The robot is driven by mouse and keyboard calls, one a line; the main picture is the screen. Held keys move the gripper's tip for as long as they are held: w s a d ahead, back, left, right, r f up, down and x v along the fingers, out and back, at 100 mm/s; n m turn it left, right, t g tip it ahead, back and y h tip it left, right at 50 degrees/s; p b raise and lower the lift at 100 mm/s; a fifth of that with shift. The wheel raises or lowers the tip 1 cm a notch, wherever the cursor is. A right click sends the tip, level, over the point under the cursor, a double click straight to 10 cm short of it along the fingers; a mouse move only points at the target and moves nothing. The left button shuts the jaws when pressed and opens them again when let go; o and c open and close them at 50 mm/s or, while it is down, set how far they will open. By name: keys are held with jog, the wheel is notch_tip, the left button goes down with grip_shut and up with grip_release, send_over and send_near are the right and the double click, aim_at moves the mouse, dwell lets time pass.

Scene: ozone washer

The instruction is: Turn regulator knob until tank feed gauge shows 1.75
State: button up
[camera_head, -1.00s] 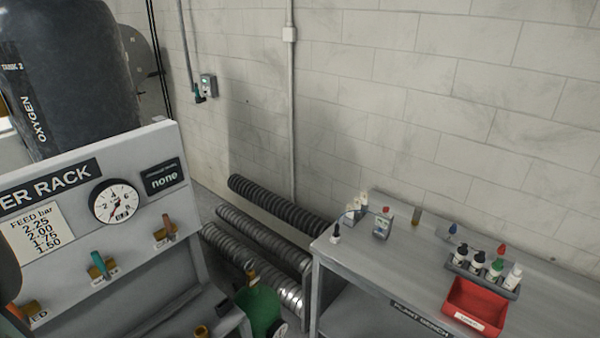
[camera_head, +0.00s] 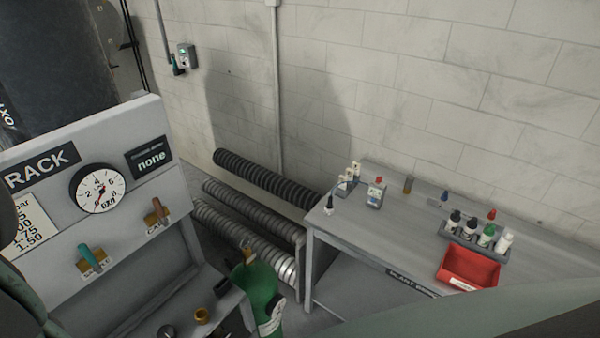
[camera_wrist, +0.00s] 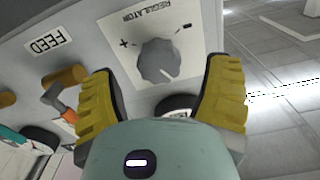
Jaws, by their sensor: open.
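The regulator knob (camera_wrist: 160,62) is a grey round dial on a white plate with plus and minus marks. In the wrist view it lies beyond and between the two yellow finger pads of my gripper (camera_wrist: 163,95), which is open and empty. The fingers look apart from the knob. A round white gauge (camera_head: 97,190) with a dark rim sits on the rack panel in the head view; its needle points toward the lower part, but I cannot read an exact value. Which supply it reads is not legible. The knob is not visible in the head view.
The rack panel (camera_head: 140,123) carries a green-handled valve (camera_head: 90,257) and a brown-handled valve (camera_head: 157,210). In the wrist view an orange-handled valve (camera_wrist: 55,98) is near the FEED label (camera_wrist: 47,44). A green cylinder (camera_head: 258,295) stands before the bench (camera_head: 350,240), which holds a red bin (camera_head: 470,268).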

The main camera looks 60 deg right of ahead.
jog(key=shift+w+d+b, duration=0.2)
jog(key=shift+w+b, duration=0.15)
jog(key=shift+w, duration=1.55)
